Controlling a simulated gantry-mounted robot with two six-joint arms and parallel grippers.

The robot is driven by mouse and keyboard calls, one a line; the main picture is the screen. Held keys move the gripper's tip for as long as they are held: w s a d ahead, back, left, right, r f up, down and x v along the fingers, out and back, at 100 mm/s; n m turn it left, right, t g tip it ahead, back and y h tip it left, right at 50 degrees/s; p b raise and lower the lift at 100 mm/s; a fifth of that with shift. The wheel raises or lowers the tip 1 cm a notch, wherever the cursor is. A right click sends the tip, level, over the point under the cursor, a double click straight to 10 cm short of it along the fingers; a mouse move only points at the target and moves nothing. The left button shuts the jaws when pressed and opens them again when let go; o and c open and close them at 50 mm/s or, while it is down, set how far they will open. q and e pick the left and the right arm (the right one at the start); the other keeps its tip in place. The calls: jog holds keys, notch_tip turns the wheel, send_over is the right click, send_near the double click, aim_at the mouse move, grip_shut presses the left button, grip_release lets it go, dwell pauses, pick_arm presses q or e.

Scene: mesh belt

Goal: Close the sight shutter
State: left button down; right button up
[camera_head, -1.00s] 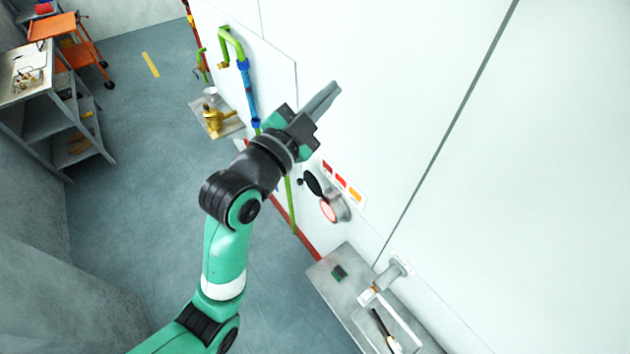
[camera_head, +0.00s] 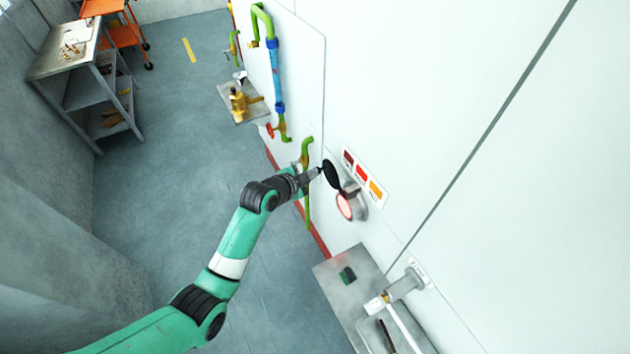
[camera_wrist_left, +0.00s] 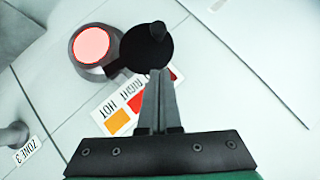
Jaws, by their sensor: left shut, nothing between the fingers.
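The sight port (camera_head: 345,206) is a round grey fitting on the white wall with a glowing pale red glass; it also shows in the left wrist view (camera_wrist_left: 91,46). Its black disc shutter (camera_head: 331,174) is swung aside, so the glass is uncovered. In the left wrist view the shutter (camera_wrist_left: 140,52) has a small knob at its edge. My left gripper (camera_head: 318,172) is shut and empty, with its fingertips at the shutter near the knob; I cannot tell whether they touch. In the wrist view the fingertips (camera_wrist_left: 158,74) overlap the shutter's lower edge. My right gripper is not in view.
A label strip (camera_head: 363,176) with red and orange patches is on the wall beside the port. Green and blue pipes (camera_head: 275,75) run along the wall. A grey shelf (camera_head: 350,262) and a grey fitting (camera_head: 405,283) are below right.

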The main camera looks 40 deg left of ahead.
aim_at(322, 169)
pick_arm(q)
jog(key=shift+w+a+f+b, duration=0.2)
jog(key=shift+w+a+f, duration=0.25)
jog(key=shift+w+f, duration=0.35)
jog(key=shift+w+a+f+b, duration=0.2)
jog(key=shift+w+a+f, duration=0.2)
jog(key=shift+w+f, duration=0.4)
jog(key=shift+w+a+f+b, duration=0.2)
jog(key=shift+w+a+f, duration=0.3)
jog(key=shift+f, duration=0.45)
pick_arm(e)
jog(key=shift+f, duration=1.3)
pick_arm(q)
jog(key=shift+f, duration=0.1)
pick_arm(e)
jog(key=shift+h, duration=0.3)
